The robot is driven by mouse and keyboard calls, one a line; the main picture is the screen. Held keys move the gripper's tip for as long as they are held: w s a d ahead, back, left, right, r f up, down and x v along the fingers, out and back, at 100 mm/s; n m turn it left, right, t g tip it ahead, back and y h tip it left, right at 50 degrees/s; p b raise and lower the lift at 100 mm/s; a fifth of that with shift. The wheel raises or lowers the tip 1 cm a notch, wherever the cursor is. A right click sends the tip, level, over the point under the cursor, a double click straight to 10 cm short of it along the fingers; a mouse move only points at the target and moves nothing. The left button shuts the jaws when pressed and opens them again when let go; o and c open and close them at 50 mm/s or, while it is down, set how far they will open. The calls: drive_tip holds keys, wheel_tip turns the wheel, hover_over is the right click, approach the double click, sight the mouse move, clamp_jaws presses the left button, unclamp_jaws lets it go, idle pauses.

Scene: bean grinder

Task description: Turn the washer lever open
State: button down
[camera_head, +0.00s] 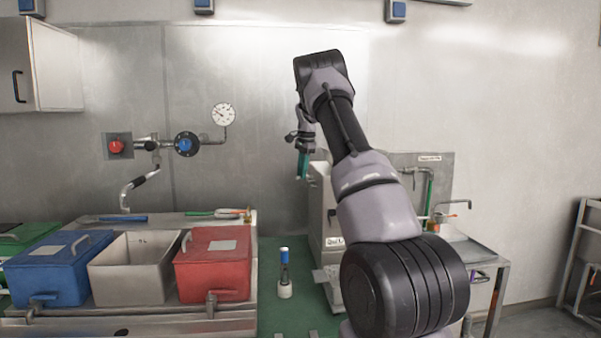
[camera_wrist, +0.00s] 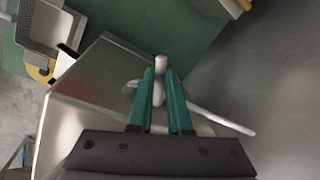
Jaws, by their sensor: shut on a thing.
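In the wrist view a pale lever stands on the grey metal machine (camera_wrist: 85,105). It has an upright end (camera_wrist: 161,66) between my green fingers, and a long thin rod (camera_wrist: 225,119) runs to the lower right. I take it for the washer lever. My gripper (camera_wrist: 162,80) is shut on the upright end. The fingers hide the lower part and the joint. In the head view my gripper (camera_head: 302,165) points down by the upper left of the tall grey machine (camera_head: 335,215); the lever cannot be made out there.
Blue (camera_head: 50,270), grey (camera_head: 130,270) and red (camera_head: 212,265) bins stand at left. A small white tool (camera_head: 285,288) stands on the green surface (camera_head: 270,260). Wall pipes with a gauge (camera_head: 223,114) are at left, a sink table (camera_head: 470,250) at right.

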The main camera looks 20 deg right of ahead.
drive_tip(key=shift+s+d+n+g+y, duration=0.2)
drive_tip(key=shift+s+d+n, duration=0.15)
drive_tip(key=shift+n, duration=0.9)
drive_tip(key=shift+s+d+n+g+y, duration=0.1)
drive_tip(key=shift+s+d+n+y, duration=0.25)
drive_tip(key=shift+n, duration=0.95)
drive_tip(key=shift+s+d+n+g+y, duration=0.1)
drive_tip(key=shift+s+d+n, duration=0.3)
drive_tip(key=shift+n, duration=0.85)
drive_tip(key=shift+s, duration=0.15)
drive_tip(key=c, duration=0.8)
unclamp_jaws()
drive_tip(key=shift+c, duration=0.2)
drive_tip(key=shift+a, duration=0.1)
